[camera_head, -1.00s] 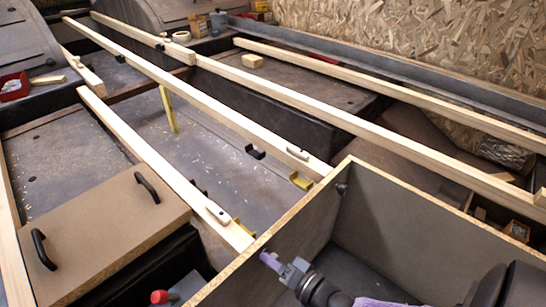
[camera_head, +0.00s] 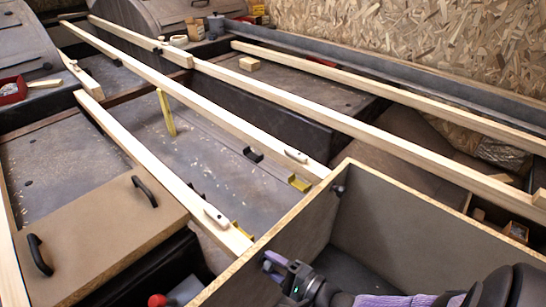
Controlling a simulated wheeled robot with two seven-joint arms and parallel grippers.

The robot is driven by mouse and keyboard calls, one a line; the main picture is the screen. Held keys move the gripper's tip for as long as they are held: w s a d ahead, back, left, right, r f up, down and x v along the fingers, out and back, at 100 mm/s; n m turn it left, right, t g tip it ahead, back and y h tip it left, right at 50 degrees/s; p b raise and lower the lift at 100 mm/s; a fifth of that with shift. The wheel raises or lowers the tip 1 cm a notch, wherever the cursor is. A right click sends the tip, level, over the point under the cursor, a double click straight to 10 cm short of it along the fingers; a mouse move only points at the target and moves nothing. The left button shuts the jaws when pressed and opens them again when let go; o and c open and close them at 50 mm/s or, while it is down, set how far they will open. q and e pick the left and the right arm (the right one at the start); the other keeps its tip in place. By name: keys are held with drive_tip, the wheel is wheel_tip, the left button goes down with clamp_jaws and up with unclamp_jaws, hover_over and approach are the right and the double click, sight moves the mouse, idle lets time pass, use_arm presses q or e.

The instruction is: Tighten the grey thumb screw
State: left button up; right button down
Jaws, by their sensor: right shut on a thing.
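My right gripper (camera_head: 272,263) is at the inner face of the open box's left wall (camera_head: 290,232), at the bottom of the view. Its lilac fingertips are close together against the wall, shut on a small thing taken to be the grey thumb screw. The screw itself is hidden by the fingers, so its colour and seating cannot be told. A second, dark knob (camera_head: 338,190) sticks out of the same wall near the far corner, clear of the gripper. My left gripper is not in view.
Long pale wooden battens (camera_head: 330,124) run across the scene. A brown panel with black handles (camera_head: 95,235) lies at the left. A red-capped item (camera_head: 157,300) is at the bottom. The box floor (camera_head: 360,278) beside my right arm looks clear.

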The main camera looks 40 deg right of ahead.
drive_tip(key=shift+s+f+m, duration=0.2)
drive_tip(key=shift+f+m, duration=0.05)
drive_tip(key=shift+m, duration=0.25)
drive_tip(key=shift+c, duration=1.6)
unclamp_jaws()
drive_tip(key=shift+o, duration=0.4)
drive_tip(key=shift+w+r, duration=0.1)
drive_tip(key=shift+r, duration=0.05)
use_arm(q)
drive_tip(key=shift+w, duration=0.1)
use_arm(e)
drive_tip(key=shift+s+d+r, duration=0.1)
drive_tip(key=shift+s, duration=0.3)
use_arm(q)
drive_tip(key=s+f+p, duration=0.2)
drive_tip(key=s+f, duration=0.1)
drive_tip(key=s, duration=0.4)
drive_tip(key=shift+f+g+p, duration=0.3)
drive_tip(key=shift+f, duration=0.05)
use_arm(e)
drive_tip(key=v, duration=0.9)
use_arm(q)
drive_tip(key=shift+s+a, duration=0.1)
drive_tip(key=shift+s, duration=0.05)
use_arm(e)
drive_tip(key=shift+s, duration=0.2)
